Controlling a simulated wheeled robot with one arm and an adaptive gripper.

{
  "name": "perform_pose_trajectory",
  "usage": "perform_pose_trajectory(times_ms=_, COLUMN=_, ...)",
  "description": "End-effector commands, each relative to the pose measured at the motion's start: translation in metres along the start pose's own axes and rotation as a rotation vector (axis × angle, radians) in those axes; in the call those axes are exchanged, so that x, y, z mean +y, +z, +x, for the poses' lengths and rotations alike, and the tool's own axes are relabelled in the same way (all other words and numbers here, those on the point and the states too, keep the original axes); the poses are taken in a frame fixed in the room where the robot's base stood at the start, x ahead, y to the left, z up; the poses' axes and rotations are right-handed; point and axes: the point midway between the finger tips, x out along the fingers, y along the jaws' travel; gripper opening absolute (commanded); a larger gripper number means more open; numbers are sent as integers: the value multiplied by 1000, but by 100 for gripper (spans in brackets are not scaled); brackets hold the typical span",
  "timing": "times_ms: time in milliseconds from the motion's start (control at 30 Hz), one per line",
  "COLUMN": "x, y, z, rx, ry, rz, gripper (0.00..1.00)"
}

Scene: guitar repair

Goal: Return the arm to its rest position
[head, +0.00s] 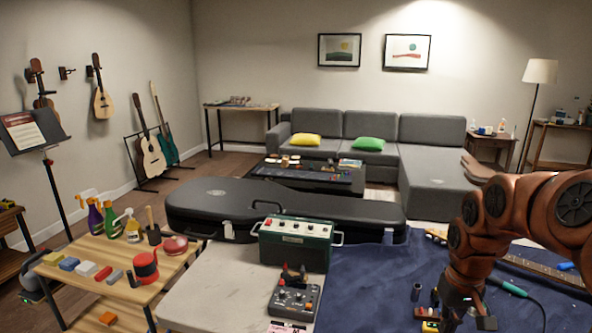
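My arm, copper-brown with dark joints, comes in from the right edge of the head view and bends down over a dark blue cloth (380,275). My gripper (466,318) is at the bottom edge, low over the cloth. Its fingertips are small, dark and partly cut off, so I cannot tell whether it is open or shut or holds anything. Small dark cylinders (416,291) and a yellow item (430,326) are just left of it.
A green amplifier (296,243) and a dark pedal (294,299) stand left of the cloth. A black guitar case (230,203) lies behind. A soldering-iron-like tool (508,287) and a guitar neck (545,270) lie right of my arm. A wooden side table (85,262) holds bottles and blocks.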

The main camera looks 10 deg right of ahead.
Motion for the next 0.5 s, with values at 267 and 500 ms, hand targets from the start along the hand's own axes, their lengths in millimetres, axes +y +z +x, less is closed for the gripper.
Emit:
perform_pose_trajectory(times_ms=267, x=-85, y=72, z=-34, rx=-45, ry=11, rz=-113, gripper=0)
perform_pose_trajectory(times_ms=500, x=-127, y=147, z=-44, rx=-93, ry=28, rz=-149, gripper=0)
